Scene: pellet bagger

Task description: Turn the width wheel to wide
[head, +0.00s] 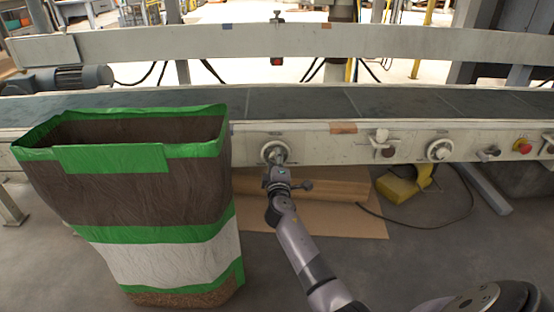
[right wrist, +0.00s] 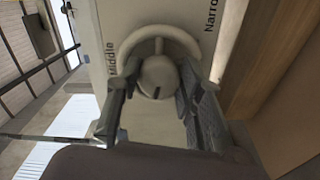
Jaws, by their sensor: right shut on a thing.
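The width wheel (head: 270,147) is a pale round wheel on the front face of the conveyor frame. In the right wrist view its ring and round hub (right wrist: 158,73) show, with the words "Middle" on the left and "Narrow" at the upper right; "wide" cannot be read. My right gripper (head: 279,163) reaches up to the wheel from below, in front of the frame. In the wrist view its two fingers stand on either side of the hub, shut on the wheel. The fingers hide the lower ring. My left gripper is not in view.
A large brown, green and white bag (head: 160,250) stands open close to the left. To the right along the frame are a clamp handle (head: 383,142), a second round dial (head: 439,150) and a red button (head: 522,145). Cardboard (head: 340,220) and a yellow thing (head: 398,188) lie below.

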